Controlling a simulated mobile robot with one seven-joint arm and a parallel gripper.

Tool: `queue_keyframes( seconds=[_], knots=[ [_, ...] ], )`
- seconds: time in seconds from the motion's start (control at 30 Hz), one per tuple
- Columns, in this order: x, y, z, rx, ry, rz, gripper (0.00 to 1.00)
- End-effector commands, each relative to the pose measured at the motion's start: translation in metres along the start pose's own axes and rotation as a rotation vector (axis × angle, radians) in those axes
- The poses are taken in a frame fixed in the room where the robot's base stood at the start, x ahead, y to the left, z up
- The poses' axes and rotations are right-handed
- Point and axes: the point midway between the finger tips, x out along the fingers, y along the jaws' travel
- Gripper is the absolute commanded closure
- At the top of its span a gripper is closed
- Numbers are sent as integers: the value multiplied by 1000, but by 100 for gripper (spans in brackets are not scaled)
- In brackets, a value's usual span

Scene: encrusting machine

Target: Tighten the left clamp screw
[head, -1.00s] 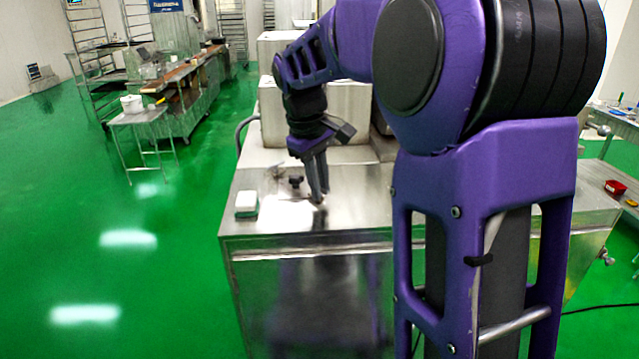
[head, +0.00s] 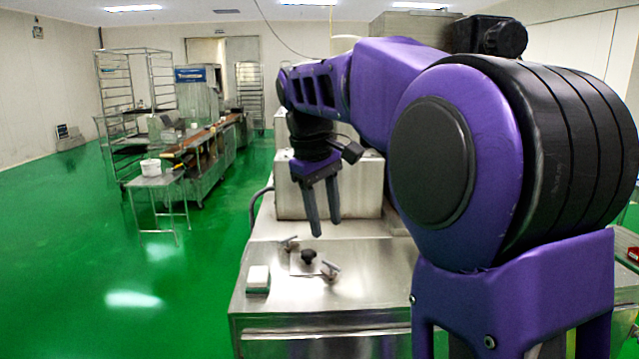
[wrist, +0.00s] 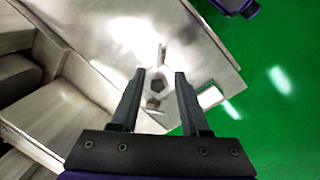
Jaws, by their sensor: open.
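Two small metal clamp pieces stand on the steel table top on either side of a black knob (head: 308,257). The left clamp piece (head: 290,243) is a little farther back; the right clamp piece (head: 330,270) is nearer the front. My gripper (head: 325,228) hangs above them, fingers down, apart and empty. In the wrist view my gripper (wrist: 160,73) frames the knob (wrist: 157,85) between its fingers, without visible contact. One clamp piece (wrist: 161,52) shows above the knob there and the other (wrist: 153,105) below it. The screw threads are too small to make out.
The steel machine housing (head: 325,190) rises behind the clamps. The steel table top (head: 370,290) is bare at the front. A side table with a white tub (head: 151,167) stands apart at the left.

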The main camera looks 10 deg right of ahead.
Motion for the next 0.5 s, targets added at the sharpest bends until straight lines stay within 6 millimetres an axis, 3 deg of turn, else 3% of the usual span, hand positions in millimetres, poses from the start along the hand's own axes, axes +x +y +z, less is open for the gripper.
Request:
queue_keyframes(
  seconds=[0.2, 0.5],
  knots=[
    [-47, 0, 0, -1, 2, 0, 55],
    [-71, 0, 0, 0, 0, -1, 55]
  ],
)
